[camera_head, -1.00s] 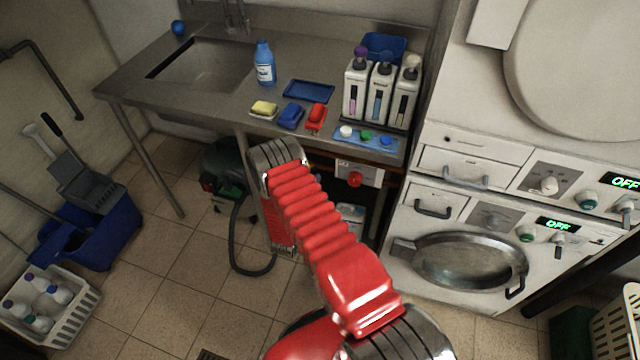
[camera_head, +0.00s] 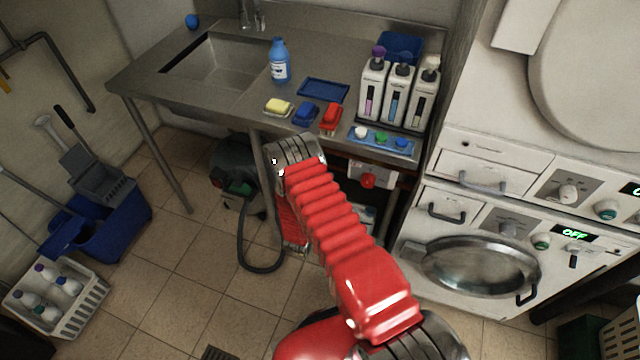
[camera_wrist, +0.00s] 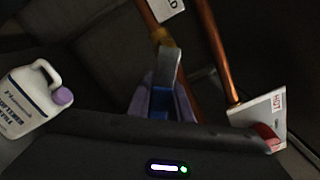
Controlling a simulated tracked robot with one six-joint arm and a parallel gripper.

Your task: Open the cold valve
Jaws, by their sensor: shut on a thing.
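In the wrist view the cold valve shows as a brass body (camera_wrist: 161,38) on a copper pipe, with a grey lever part in front of it. A blue handle (camera_wrist: 160,101) lies between the fingers of my gripper (camera_wrist: 162,103), which is shut on it. A white label (camera_wrist: 168,7) at the top, partly cut off, reads "LD". In the head view my red-sleeved arm reaches down under the steel counter; the gripper itself is hidden there.
In the wrist view a second copper pipe (camera_wrist: 218,55) runs to a "HOT" label (camera_wrist: 262,112) with a red handle (camera_wrist: 268,137). A softener bottle (camera_wrist: 32,98) stands at left. The counter (camera_head: 225,112) overhangs my arm; a washing machine (camera_head: 420,225) stands at right.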

